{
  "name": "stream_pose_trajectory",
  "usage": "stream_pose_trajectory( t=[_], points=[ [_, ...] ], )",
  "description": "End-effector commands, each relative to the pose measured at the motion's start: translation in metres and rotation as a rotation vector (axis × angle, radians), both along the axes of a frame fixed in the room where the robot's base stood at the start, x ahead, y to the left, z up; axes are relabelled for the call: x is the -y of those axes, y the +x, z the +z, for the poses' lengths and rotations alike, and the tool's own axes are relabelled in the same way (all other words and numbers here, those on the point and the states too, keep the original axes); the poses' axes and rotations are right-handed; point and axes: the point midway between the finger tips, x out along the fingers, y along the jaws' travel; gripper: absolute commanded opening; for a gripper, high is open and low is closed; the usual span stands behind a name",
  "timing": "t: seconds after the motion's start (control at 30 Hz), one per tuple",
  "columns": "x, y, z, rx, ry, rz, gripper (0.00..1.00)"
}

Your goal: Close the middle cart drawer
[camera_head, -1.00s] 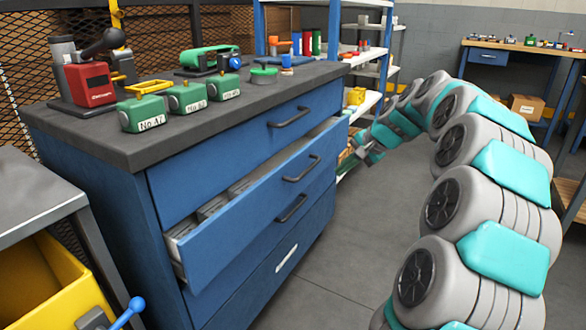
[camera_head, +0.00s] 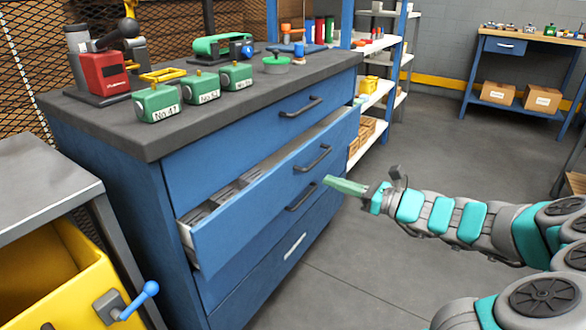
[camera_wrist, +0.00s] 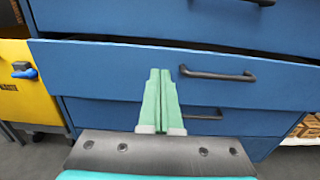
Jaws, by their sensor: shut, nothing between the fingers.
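The blue drawer cart (camera_head: 120,197) has a dark top. Its middle drawer (camera_head: 240,210) is pulled out and tilts open toward the right, with grey dividers inside; its dark handle (camera_head: 313,159) is on the front. In the wrist view, the open drawer's front (camera_wrist: 110,72) and its handle (camera_wrist: 217,74) lie ahead. In the wrist view my gripper (camera_wrist: 160,73) overlaps the drawer front, left of the handle. Whether the fingertips touch it I cannot tell.
A drawer above (camera_head: 290,118) is closed, and lower drawers (camera_head: 290,245) are closed. Green boxes (camera_head: 158,103) and a red device (camera_head: 104,73) stand on the cart top. A yellow bin (camera_head: 70,275) is at lower left. The floor (camera_head: 350,275) right of the cart is clear.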

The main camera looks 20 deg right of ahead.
Motion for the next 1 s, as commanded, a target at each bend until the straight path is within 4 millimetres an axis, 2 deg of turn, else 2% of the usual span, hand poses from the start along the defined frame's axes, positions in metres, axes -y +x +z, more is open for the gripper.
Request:
stream_pose_trajectory(
  t=[0.2, 0.6, 0.8, 1.0],
  points=[
    [-0.026, 0.026, 0.001, 0.002, 0.001, 0.008, 0.0],
    [-0.063, 0.07, 0.0, 0.003, -0.003, 0.007, 0.0],
    [-0.074, 0.085, 0.0, 0.002, -0.004, 0.003, 0.0],
    [-0.078, 0.091, 0.0, 0.002, -0.004, 0.002, 0.0]
  ],
)
